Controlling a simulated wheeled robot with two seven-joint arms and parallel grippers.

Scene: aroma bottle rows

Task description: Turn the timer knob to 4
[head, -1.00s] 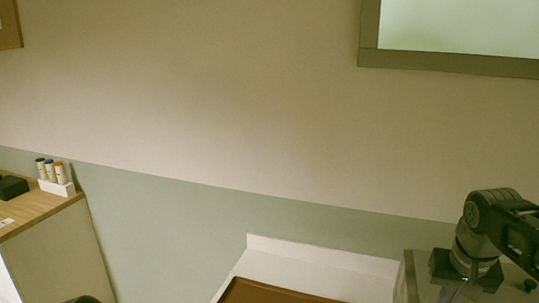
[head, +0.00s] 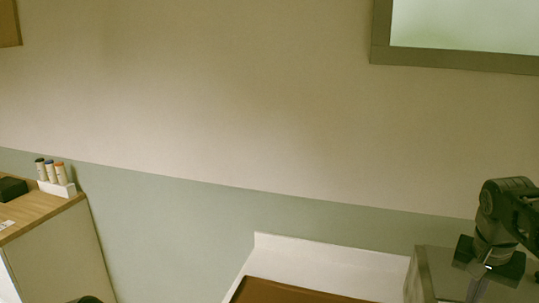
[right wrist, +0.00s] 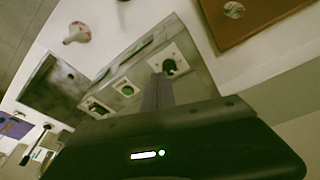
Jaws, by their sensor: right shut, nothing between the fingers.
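A grey metal box (head: 425,272) stands at the lower right in the head view. In the right wrist view its face (right wrist: 118,75) carries several dark knobs on pale square plates. One knob (right wrist: 169,66) is just beyond my fingertips, another (right wrist: 127,90) is in the middle, and another (right wrist: 97,107) is farther left. I cannot read any markings or tell which is the timer knob. My right gripper (head: 478,292) is at the box, pointing down; in its wrist view the shut fingers (right wrist: 158,88) overlap the nearest knob's plate. Contact cannot be told. My left gripper is not recognisable.
A brown board (head: 285,292) lies on the white counter (head: 320,255) left of the box. A wooden-topped cabinet (head: 45,215) with a white holder (head: 58,188) of small bottles stands far left. A pale round object (right wrist: 77,33) shows in the wrist view.

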